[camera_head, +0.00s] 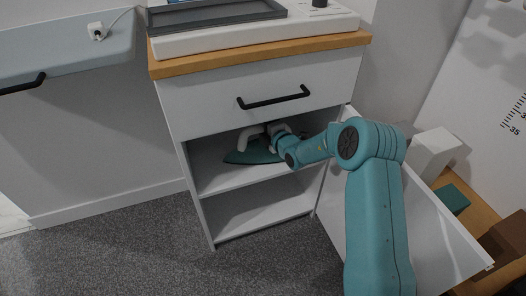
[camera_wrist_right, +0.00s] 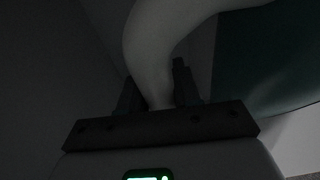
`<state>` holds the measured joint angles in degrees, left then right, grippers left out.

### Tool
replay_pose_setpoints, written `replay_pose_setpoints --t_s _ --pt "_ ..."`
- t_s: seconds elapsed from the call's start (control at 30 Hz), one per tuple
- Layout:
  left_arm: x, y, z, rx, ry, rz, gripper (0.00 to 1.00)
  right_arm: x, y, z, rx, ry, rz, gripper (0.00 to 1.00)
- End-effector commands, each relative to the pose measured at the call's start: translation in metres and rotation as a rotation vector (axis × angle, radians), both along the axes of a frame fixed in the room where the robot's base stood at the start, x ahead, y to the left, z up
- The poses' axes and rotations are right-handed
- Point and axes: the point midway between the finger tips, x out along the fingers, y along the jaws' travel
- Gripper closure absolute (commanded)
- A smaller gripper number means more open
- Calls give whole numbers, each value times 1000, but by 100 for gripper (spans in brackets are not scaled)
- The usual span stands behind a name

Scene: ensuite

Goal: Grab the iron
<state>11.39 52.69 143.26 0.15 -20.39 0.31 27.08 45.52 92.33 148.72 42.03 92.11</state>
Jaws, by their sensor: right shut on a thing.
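The iron (camera_head: 250,154) has a teal body and a pale handle. It sits on the upper shelf of the open cabinet, under the drawer, in the head view. My right arm reaches into that compartment from the right, and my right gripper (camera_head: 272,131) is at the iron's handle. In the right wrist view, the pale curved handle (camera_wrist_right: 150,60) passes between the two dark fingers of my right gripper (camera_wrist_right: 157,90), which is shut on it. The teal body (camera_wrist_right: 262,60) shows at the right there. My left gripper is not in view.
The cabinet's door (camera_head: 405,225) stands open at the right, beside my arm. A closed drawer with a black handle (camera_head: 273,98) is above the compartment. The lower shelf (camera_head: 262,218) is empty. A grey tray (camera_head: 215,15) lies on top. Carpet in front is clear.

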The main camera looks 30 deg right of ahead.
Motion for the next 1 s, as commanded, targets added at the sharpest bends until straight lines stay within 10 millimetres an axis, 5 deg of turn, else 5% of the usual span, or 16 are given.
replay_pose_setpoints --t_s 1.0 --pt "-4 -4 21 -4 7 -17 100 -8 -1 39 -1 -6 -1 100"
